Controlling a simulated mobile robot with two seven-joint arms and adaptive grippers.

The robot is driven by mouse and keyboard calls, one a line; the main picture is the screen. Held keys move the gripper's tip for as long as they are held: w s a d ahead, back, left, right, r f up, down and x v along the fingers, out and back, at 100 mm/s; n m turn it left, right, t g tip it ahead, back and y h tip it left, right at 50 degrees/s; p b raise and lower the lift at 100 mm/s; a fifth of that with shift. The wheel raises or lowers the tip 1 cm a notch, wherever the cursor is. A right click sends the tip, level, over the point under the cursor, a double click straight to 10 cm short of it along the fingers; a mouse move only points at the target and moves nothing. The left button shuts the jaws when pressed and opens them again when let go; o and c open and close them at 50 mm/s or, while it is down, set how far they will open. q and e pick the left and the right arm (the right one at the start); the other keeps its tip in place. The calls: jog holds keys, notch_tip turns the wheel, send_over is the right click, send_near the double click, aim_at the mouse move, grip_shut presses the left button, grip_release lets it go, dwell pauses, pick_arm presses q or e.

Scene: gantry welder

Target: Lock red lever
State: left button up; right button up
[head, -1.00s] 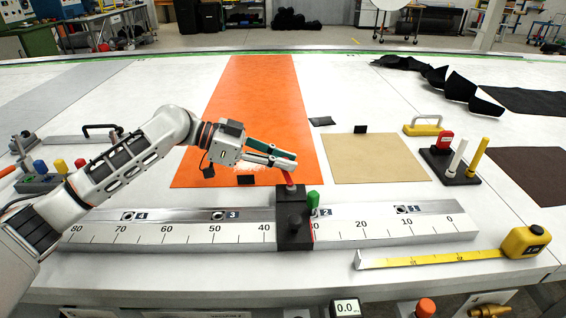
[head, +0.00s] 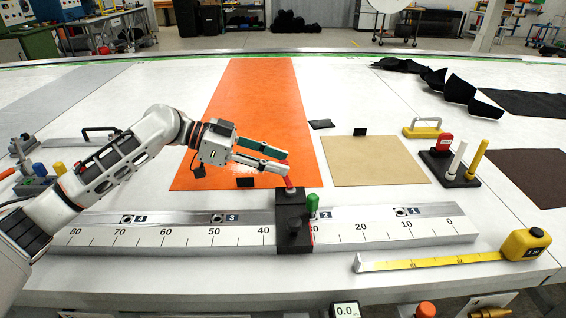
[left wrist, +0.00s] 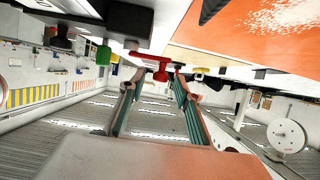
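The red lever (head: 290,185) stands on top of the black slider block (head: 292,225) on the ruler rail. My left gripper (head: 286,165) comes in from the left, its fingers apart, with the lower fingertip close to the lever's top. In the left wrist view, the red lever (left wrist: 160,66) shows between and near the tips of the two open fingers (left wrist: 158,80). I cannot tell whether a finger touches it. A green knob (head: 312,203) sits at the block's right side and also shows in the left wrist view (left wrist: 103,53). My right gripper is not in view.
The ruler rail (head: 390,229) runs across the table front. Behind it lie an orange sheet (head: 255,100) and a tan sheet (head: 375,160). A yellow tape measure (head: 525,243) lies front right; a black stand with coloured posts (head: 450,172) is at right.

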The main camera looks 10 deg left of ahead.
pick_arm(q)
jog(key=v, duration=1)
